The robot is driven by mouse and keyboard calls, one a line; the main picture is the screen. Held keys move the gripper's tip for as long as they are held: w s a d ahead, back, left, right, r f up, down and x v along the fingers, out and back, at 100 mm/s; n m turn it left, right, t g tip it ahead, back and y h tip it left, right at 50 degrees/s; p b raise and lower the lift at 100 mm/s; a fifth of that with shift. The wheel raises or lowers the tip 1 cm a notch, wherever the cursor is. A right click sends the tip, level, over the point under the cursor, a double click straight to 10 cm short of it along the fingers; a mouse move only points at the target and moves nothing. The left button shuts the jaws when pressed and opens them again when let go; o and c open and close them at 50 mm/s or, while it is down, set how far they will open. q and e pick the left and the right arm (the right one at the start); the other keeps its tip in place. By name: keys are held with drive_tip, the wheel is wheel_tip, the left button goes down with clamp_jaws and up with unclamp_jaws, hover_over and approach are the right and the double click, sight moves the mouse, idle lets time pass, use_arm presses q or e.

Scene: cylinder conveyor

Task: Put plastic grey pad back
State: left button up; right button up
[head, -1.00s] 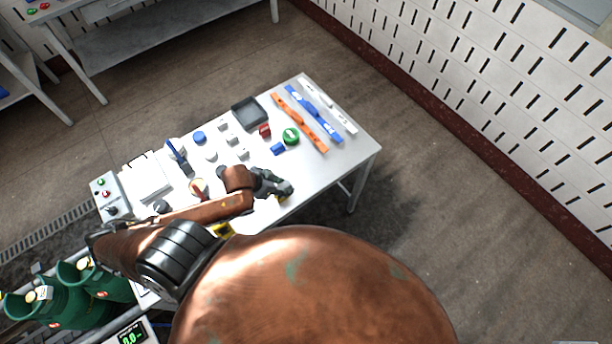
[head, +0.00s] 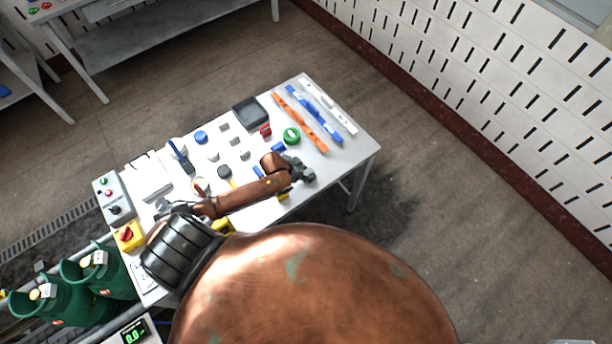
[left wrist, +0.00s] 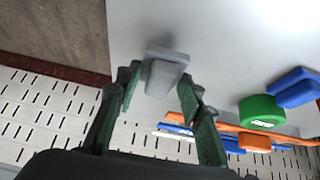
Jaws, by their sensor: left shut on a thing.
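A light grey plastic pad (left wrist: 164,72) shows in the left wrist view, between the two green-lined fingers of my left gripper (left wrist: 160,92). The gripper is shut on it. The pad is above or near the white table top; I cannot tell whether it touches. In the head view my left gripper (head: 302,173) is over the right front part of the table, and the pad is not clearly visible there. My right gripper is not in view.
Bare floor lies beyond the right edge.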

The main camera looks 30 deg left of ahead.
use_arm(q)
drive_tip(key=shift+f, duration=1.1)
drive_tip(key=shift+s+f, duration=0.1)
drive_tip(key=o, duration=1.1)
drive_tip(key=v, duration=1.2)
